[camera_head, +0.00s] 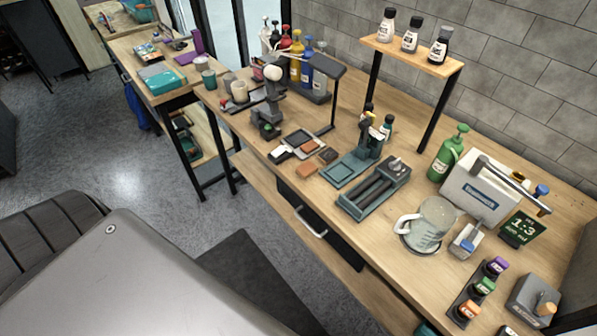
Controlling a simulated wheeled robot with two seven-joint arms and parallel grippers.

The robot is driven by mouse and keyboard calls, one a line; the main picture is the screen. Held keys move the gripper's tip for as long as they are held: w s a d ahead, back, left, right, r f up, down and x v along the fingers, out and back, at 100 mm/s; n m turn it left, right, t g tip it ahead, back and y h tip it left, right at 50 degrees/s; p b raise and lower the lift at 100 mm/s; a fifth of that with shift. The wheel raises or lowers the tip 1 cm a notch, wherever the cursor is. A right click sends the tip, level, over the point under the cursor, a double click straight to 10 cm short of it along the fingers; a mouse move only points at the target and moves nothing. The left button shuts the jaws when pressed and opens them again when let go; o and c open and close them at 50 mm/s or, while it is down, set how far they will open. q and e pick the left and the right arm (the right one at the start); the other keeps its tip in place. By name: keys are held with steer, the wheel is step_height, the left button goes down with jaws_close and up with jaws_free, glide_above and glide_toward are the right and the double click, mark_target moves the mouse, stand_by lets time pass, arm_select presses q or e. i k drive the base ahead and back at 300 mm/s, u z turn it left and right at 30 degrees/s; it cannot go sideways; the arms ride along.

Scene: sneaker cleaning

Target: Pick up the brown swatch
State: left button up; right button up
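Several small flat swatches lie near the front edge of the workbench (400,285), left of a teal tray. One is a tan-orange brown swatch (307,169) and one is a dark brown swatch (328,156). I cannot tell for sure which of the two is the brown swatch. A white and black piece (281,153) lies to their left, and a pale grey piece sits in a dark frame (303,141) behind them. Neither of my grippers is in view.
A dark stand (267,115) rises left of the swatches. The teal tray (343,174) and a grey rack (373,190) stand to their right. A clear pitcher (428,225) is further right. A raised shelf (412,52) holds bottles.

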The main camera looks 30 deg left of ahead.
mark_target(307, 169)
steer(key=u, duration=0.95)
steer(key=i, duration=0.65)
steer(key=z, duration=1.4)
steer(key=k, duration=1.1)
steer(key=z, duration=0.2)
